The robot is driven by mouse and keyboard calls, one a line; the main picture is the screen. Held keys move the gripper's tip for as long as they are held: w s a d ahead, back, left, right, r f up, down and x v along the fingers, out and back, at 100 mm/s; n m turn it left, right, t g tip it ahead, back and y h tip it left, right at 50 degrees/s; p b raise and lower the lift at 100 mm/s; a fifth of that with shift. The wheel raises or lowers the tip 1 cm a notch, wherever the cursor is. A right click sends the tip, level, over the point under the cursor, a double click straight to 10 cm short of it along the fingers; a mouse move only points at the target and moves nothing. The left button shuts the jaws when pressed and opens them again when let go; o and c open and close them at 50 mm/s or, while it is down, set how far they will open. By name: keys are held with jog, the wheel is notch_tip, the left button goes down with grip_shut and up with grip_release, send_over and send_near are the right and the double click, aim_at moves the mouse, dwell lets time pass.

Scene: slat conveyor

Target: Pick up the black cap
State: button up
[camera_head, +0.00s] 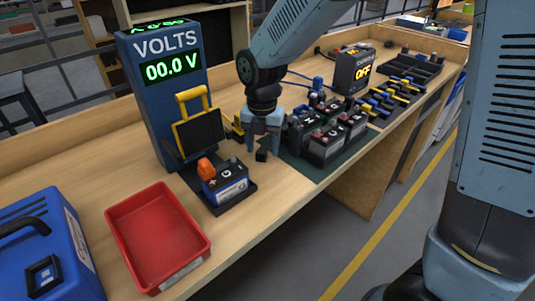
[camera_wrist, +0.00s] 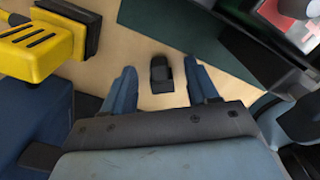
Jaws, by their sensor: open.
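The black cap (camera_wrist: 161,75) is a small dark piece lying on the wooden bench top. In the wrist view it sits between the two blue fingers of my gripper (camera_wrist: 161,84), with bench showing on both sides of it. In the head view the cap (camera_head: 261,155) shows as a small dark block just below my gripper (camera_head: 262,146), which points down at the bench. My gripper is open and the fingers look apart from the cap. The exact height of the fingertips over the bench is hard to tell.
A voltmeter (camera_head: 165,90) reading 00.0 V and a battery (camera_head: 226,187) with an orange cap stand left of my gripper. Several batteries (camera_head: 327,143) stand on a green mat (camera_head: 312,174) close to the right. A red tray (camera_head: 120,215) and blue case (camera_head: 40,255) are front left.

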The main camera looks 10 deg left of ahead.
jog(key=shift+c, duration=0.3)
grip_shut()
dwell(0.3)
